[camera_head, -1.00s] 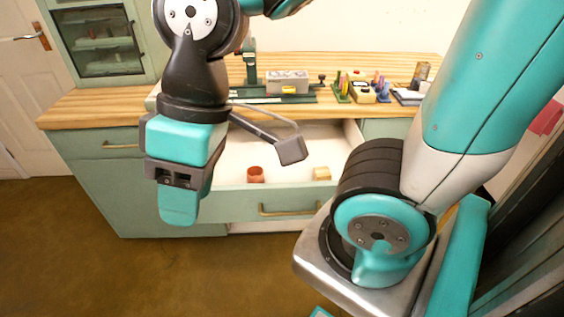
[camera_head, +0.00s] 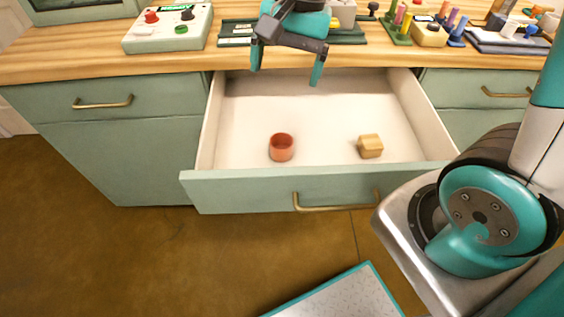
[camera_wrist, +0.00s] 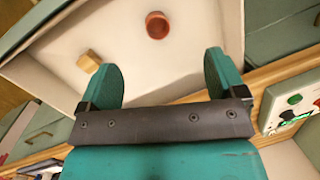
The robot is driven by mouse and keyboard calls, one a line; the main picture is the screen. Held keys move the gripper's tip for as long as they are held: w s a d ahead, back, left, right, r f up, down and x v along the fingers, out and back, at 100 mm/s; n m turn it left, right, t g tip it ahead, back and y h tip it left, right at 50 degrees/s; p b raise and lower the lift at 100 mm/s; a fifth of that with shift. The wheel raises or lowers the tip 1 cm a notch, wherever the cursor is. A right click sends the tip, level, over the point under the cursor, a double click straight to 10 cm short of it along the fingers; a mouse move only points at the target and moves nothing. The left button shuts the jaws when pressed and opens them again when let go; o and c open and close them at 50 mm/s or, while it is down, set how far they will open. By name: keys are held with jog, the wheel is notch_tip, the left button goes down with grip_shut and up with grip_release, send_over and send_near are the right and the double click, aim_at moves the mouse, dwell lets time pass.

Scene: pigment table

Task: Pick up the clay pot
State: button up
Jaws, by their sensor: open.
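The clay pot (camera_head: 281,147) is a small reddish-brown open cup. It stands upright inside the open drawer (camera_head: 315,187), left of the middle and near the drawer's front. It also shows in the wrist view (camera_wrist: 157,26), beyond the fingertips and between their lines. My gripper (camera_head: 286,72) is open and empty. It is above the back of the drawer, near the counter edge, apart from the pot. Its two teal fingers frame the lower part of the wrist view (camera_wrist: 160,78).
A small wooden block (camera_head: 370,146) lies in the drawer, right of the pot. The drawer walls surround both. The wooden counter (camera_head: 110,66) behind holds a control box (camera_head: 168,28) at left and several pegs and holders at right. A pale panel (camera_head: 340,295) lies below in front.

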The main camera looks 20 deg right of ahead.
jog(key=w+d+f+m+b, duration=0.3)
jog(key=w+f+m, duration=0.25)
jog(key=f, duration=0.25)
jog(key=b, duration=0.2)
send_over(281, 147)
jog(key=shift+m+h, duration=0.35)
jog(key=shift+h, duration=0.05)
jog(key=f, duration=0.7)
jog(key=s+f, duration=0.1)
jog(key=f, duration=0.2)
jog(key=shift+f, duration=0.3)
jog(key=shift+s+a+f+b, duration=0.15)
jog(key=shift+f+b, duration=0.05)
jog(key=shift+f, duration=0.8)
jog(key=shift+s+a+f+b, duration=0.1)
jog(key=shift+a+f+b, duration=0.1)
jog(key=shift+f, duration=0.85)
jog(key=shift+s+a+f+b, duration=0.1)
jog(key=shift+s+f+b, duration=0.1)
jog(key=shift+f, duration=0.8)
jog(key=shift+c, duration=0.2)
jog(key=c, duration=1)
